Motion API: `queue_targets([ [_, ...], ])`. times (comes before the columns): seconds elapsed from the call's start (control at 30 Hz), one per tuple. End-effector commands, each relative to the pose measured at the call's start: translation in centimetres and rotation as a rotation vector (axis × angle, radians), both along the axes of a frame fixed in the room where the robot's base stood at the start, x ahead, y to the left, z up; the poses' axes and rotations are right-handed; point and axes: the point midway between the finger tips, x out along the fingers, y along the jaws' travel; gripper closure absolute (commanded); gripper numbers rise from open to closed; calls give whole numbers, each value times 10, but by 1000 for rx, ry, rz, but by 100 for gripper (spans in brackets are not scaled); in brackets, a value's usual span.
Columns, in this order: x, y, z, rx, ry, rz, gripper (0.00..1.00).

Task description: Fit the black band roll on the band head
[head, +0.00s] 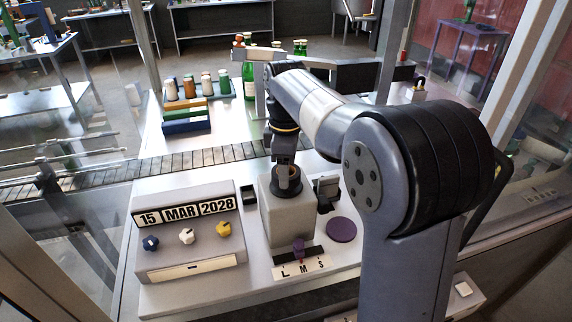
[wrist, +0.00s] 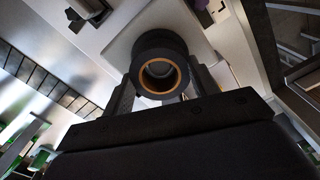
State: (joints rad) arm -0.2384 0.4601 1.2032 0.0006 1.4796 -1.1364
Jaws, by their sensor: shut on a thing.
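The black band roll (wrist: 158,44) is a thick black ring with an orange-tan inner rim, held between the two fingers of my gripper (wrist: 163,88). In the head view my gripper (head: 286,168) points down over the pale grey block of the band head (head: 286,222). The black roll (head: 288,192) shows there at the top of the block. I cannot tell whether it is seated on the head or held just above it. The fingers partly hide the roll and the top of the head.
A date panel (head: 190,229) with three knobs stands left of the head. A purple disc (head: 341,230) lies to its right, and an L-M-S selector (head: 300,267) is in front. A conveyor (head: 210,158) runs behind, with capped bottles (head: 206,84) in a rack beyond.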

Motion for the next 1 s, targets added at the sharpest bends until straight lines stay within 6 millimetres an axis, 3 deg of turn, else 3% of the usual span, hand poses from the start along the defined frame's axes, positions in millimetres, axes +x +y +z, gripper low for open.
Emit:
queue_targets([
  [1.0,0,0,-7,0,0,0,66],
])
